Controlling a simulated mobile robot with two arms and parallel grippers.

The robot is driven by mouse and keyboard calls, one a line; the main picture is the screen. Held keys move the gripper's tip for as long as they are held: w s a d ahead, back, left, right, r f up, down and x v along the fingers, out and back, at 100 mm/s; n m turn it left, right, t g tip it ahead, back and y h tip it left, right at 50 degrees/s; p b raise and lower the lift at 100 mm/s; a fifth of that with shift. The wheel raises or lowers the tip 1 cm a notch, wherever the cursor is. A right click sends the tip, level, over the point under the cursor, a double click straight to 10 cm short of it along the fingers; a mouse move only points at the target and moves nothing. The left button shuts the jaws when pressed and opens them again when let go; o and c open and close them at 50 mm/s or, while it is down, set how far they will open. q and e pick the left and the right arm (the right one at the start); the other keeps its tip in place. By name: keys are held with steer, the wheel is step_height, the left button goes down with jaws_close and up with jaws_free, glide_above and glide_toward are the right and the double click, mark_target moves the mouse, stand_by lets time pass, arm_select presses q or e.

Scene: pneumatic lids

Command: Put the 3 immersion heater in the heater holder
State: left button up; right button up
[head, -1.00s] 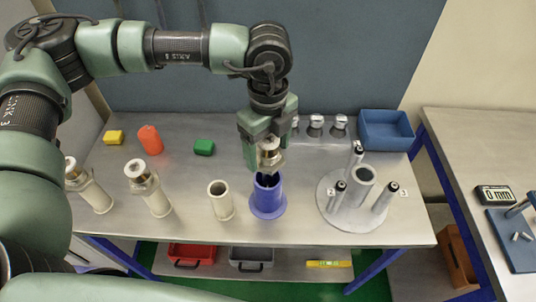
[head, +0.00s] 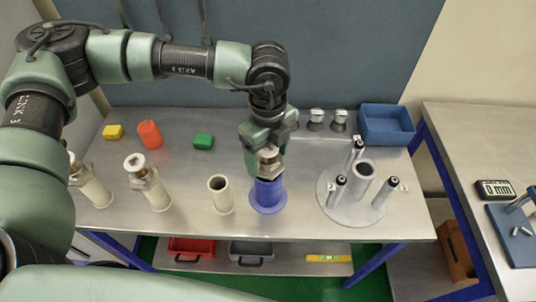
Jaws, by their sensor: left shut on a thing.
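My left gripper (head: 264,152) is shut on a metal-headed piece, which looks like an immersion heater (head: 268,157). It is upright at the mouth of a blue flanged tube (head: 267,195), which may be the heater holder. The lower part of the heater is hidden, so I cannot tell how deep it sits. Two similar metal-headed heaters stand in cream tubes at the left, one in the middle tube (head: 136,163) and one in the far-left tube (head: 74,166). A third cream tube (head: 221,196) is open and empty-looking. My right gripper is not in view.
A grey round stand (head: 345,215) with a central tube and three black-topped rods is right of the blue tube. Behind are metal knobs (head: 316,119), a blue bin (head: 386,126) and yellow, red and green (head: 204,141) pieces.

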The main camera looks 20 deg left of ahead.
mark_target(268, 147)
arm_select(q)
steer(key=shift+f, duration=0.15)
steer(key=o, duration=1.4)
steer(key=shift+r, duration=0.3)
steer(key=shift+r+p, duration=0.75)
steer(key=shift+p, duration=0.35)
steer(key=shift+r+b, duration=0.7)
steer(key=shift+b, duration=0.25)
step_height(268, 147, up, 10)
steer(key=shift+f+b, duration=0.1)
steer(key=shift+b, duration=1.05)
